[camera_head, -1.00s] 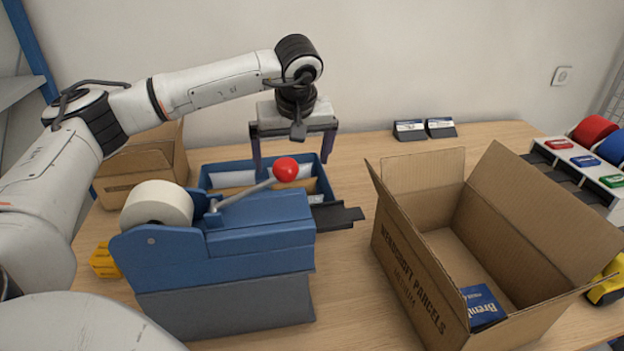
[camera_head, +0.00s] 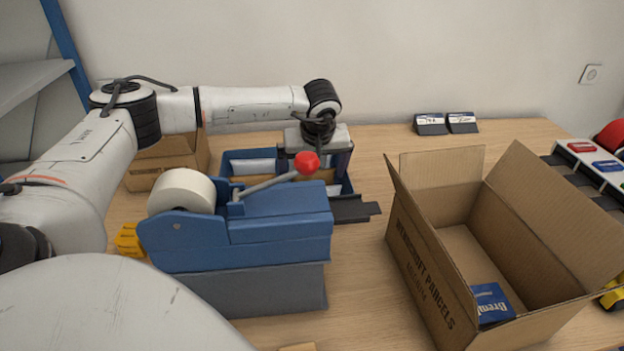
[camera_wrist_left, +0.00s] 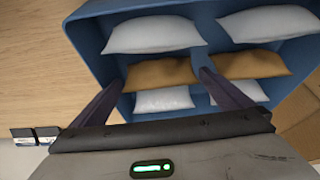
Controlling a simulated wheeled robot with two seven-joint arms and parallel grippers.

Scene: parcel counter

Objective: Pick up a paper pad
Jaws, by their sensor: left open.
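The paper pads lie in rows inside a blue bin (camera_head: 229,160), and the wrist view shows them as pillow-like packs. A brown pad (camera_wrist_left: 158,73) is in the middle row on the left, with another brown pad (camera_wrist_left: 250,65) to its right. White pads (camera_wrist_left: 155,34) lie in the rows on either side. My left gripper (camera_wrist_left: 162,80) is open, its fingers spread over the left brown pad, with nothing visibly gripped. In the head view my left gripper (camera_head: 315,176) is low at the bin, its fingertips partly hidden by the red lever knob. My right gripper is not in view.
A blue tape dispenser (camera_head: 250,235) with a red-knobbed lever (camera_head: 307,163) stands in front of the bin. An open carton (camera_head: 420,255) holding a blue pack (camera_head: 491,302) stands right. A smaller carton (camera_head: 160,165) stands behind left.

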